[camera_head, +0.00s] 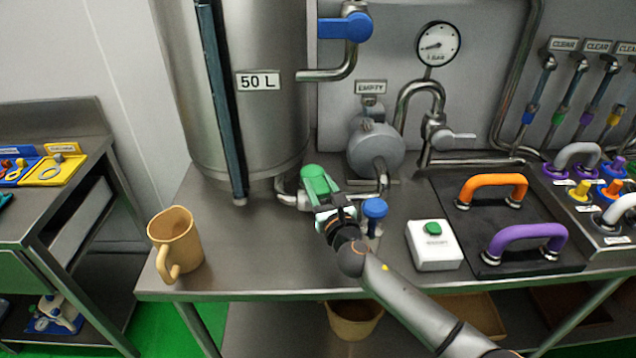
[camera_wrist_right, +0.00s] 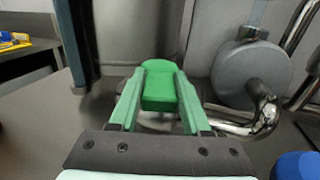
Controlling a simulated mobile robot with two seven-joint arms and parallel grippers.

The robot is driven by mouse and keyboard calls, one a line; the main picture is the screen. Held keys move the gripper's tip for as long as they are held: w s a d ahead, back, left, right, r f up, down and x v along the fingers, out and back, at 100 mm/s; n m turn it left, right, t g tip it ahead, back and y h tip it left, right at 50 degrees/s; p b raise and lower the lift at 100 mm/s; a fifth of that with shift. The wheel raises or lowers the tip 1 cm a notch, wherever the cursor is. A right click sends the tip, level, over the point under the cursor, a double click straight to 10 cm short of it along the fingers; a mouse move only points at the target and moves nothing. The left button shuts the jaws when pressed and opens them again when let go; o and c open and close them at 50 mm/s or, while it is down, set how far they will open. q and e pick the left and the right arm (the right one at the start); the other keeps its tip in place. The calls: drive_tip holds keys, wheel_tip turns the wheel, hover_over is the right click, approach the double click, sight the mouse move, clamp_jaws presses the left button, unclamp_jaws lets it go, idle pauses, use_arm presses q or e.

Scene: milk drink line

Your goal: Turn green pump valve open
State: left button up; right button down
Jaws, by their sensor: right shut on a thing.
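The green pump valve handle (camera_head: 317,180) sits on the pipe at the foot of the tank, and it points toward the front of the table. My right gripper (camera_head: 325,203) reaches it from the front. In the right wrist view the green handle (camera_wrist_right: 160,88) lies between the two green fingers of my right gripper (camera_wrist_right: 158,105), which are shut on it. The fingers hide part of the handle's sides and the valve body below. My left gripper is in neither view.
A blue knob (camera_head: 375,208) stands just right of my right gripper. The round pump (camera_head: 376,150) is behind it. A white box with a green button (camera_head: 434,245) is to the right. A tan mug (camera_head: 175,243) stands at the left; the table between is clear.

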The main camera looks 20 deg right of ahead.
drive_tip(key=shift+c, duration=1.8)
unclamp_jaws()
drive_tip(key=shift+s, duration=0.1)
drive_tip(key=s, duration=1.2)
drive_tip(key=shift+s, duration=0.2)
drive_tip(key=shift+a, duration=0.1)
